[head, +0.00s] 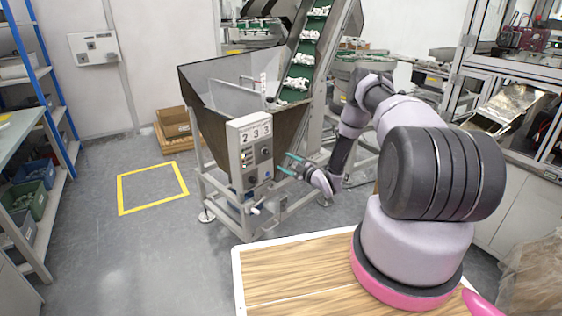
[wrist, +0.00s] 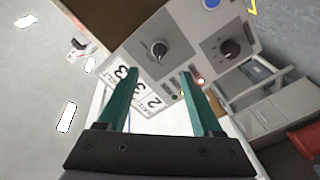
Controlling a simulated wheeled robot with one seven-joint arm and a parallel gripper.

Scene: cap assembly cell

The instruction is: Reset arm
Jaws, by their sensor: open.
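My arm reaches forward from the wooden-topped base toward the hopper machine. My gripper (head: 290,166) is open and empty, with its teal fingers pointing at the grey control box (head: 249,148) on the hopper's front. In the wrist view my gripper (wrist: 160,95) shows both fingers apart, with the control box (wrist: 195,40) beyond them. The box carries a label reading 233, two black knobs (wrist: 159,50) and several small lights. Whether the fingertips touch the box I cannot tell; nothing is held between them.
The metal hopper (head: 240,90) and its green conveyor (head: 303,60) with white parts stand ahead. A blue-framed shelf (head: 55,100) with bins is at the left. A yellow floor square (head: 152,187) is empty, with clear floor around it. Cardboard boxes (head: 172,125) sit behind it.

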